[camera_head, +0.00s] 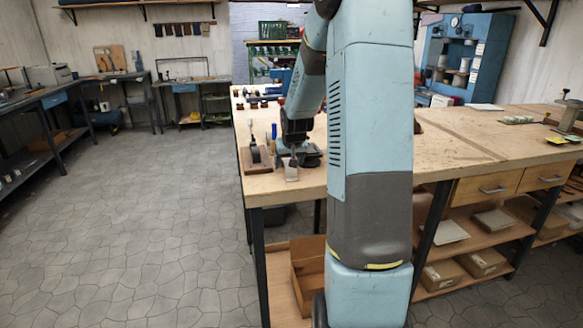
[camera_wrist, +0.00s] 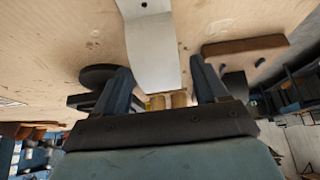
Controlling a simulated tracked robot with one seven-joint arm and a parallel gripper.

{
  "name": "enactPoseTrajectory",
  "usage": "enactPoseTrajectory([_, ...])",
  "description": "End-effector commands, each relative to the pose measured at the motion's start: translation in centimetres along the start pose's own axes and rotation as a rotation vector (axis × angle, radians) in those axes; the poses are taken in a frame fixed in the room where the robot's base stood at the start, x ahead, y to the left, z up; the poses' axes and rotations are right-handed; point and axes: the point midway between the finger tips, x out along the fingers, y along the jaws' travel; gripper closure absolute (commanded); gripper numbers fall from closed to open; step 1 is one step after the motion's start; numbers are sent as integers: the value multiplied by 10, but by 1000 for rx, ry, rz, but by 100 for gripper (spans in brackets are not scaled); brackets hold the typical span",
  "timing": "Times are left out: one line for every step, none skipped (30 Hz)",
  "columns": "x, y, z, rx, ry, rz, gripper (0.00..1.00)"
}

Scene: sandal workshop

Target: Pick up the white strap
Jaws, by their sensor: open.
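The white strap (camera_head: 291,173) lies near the front left corner of the wooden workbench (camera_head: 445,150). In the wrist view the strap (camera_wrist: 155,50) is a pale, curved band with a small dark hole at the top of the picture. My gripper (camera_head: 292,157) is low over the bench at the strap. In the wrist view its two dark fingers (camera_wrist: 163,78) are apart, with the strap's near end in line with the gap between them. I cannot tell whether either finger touches the strap. The arm hides part of the bench in the head view.
A brown wooden block (camera_wrist: 245,46) with a dark part lies beside the strap; it stands left of my gripper in the head view (camera_head: 257,166). A black round piece (camera_wrist: 100,75) and small brass-coloured cylinders (camera_wrist: 167,101) are close by. Blue-handled tools stand just behind. Floor at left is clear.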

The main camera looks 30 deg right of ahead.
Motion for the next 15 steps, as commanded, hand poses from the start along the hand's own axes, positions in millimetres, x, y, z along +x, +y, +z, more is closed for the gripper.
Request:
enactPoseTrajectory([1, 0, 0, 0, 0, 0, 28])
enactPoseTrajectory([1, 0, 0, 0, 0, 0, 28])
enactPoseTrajectory([1, 0, 0, 0, 0, 0, 28])
enactPoseTrajectory([1, 0, 0, 0, 0, 0, 28])
enactPoseTrajectory([1, 0, 0, 0, 0, 0, 28])
enactPoseTrajectory([1, 0, 0, 0, 0, 0, 28])
enactPoseTrajectory([1, 0, 0, 0, 0, 0, 28])
enactPoseTrajectory([1, 0, 0, 0, 0, 0, 30])
enactPoseTrajectory([1, 0, 0, 0, 0, 0, 34])
enactPoseTrajectory([1, 0, 0, 0, 0, 0, 37])
enactPoseTrajectory([1, 0, 0, 0, 0, 0, 40])
enactPoseTrajectory([1, 0, 0, 0, 0, 0, 44])
enactPoseTrajectory([1, 0, 0, 0, 0, 0, 47])
enactPoseTrajectory([1, 0, 0, 0, 0, 0, 50])
enactPoseTrajectory([1, 0, 0, 0, 1, 0, 53])
